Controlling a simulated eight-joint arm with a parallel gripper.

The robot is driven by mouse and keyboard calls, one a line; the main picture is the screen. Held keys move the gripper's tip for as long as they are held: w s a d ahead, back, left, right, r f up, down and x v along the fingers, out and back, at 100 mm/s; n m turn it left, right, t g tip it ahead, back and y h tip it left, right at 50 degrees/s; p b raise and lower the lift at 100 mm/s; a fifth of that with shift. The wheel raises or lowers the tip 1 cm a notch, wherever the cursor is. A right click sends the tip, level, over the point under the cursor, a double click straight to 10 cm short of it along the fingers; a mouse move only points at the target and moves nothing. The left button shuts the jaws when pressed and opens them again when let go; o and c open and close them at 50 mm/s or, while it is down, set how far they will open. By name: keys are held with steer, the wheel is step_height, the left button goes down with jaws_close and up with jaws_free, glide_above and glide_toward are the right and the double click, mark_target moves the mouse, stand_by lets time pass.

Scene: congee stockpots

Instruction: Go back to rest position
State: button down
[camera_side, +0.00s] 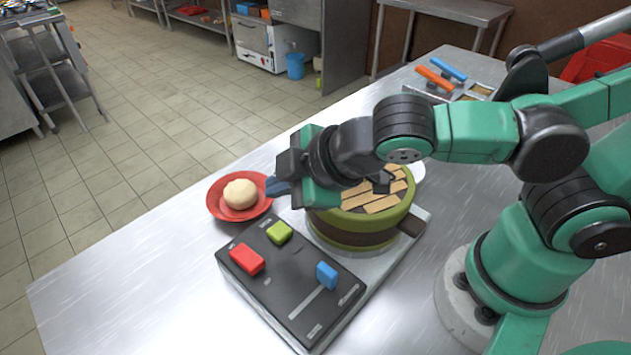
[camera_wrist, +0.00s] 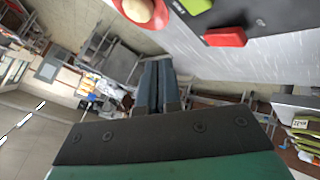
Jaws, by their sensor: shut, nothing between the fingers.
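My gripper (camera_side: 277,187) is shut and empty. In the side view its blue-grey fingers point left, in the air near the red plate, with the wrist in front of the pot. In the wrist view the fingers (camera_wrist: 152,88) lie together, with nothing between them. My arm reaches in from the right, over the green pot (camera_side: 355,228) with a wood-slat top. The pot stands on a cooker plate, and its left part is hidden behind my wrist.
A black control panel (camera_side: 285,279) carries a red (camera_side: 247,259), a green (camera_side: 279,232) and a blue block (camera_side: 327,275). A red plate (camera_side: 215,204) holds a pale dough ball (camera_side: 240,194). Orange (camera_side: 434,78) and blue (camera_side: 449,69) handles lie at the back. The front-left tabletop is clear.

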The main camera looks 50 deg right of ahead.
steer(key=d+m, duration=0.3)
steer(key=d, duration=0.1)
steer(key=d+m+g+h, duration=0.1)
steer(key=d+m, duration=0.3)
steer(key=w+d+m+h, duration=0.1)
steer(key=d+m, duration=0.2)
steer(key=d, duration=0.1)
steer(key=shift+r+g, duration=0.25)
steer(key=shift+g, duration=0.15)
steer(key=shift+s+d+r+m, duration=0.1)
steer(key=shift+s+d+m, duration=0.05)
steer(key=shift+d+m, duration=0.5)
steer(key=shift+a, duration=0.1)
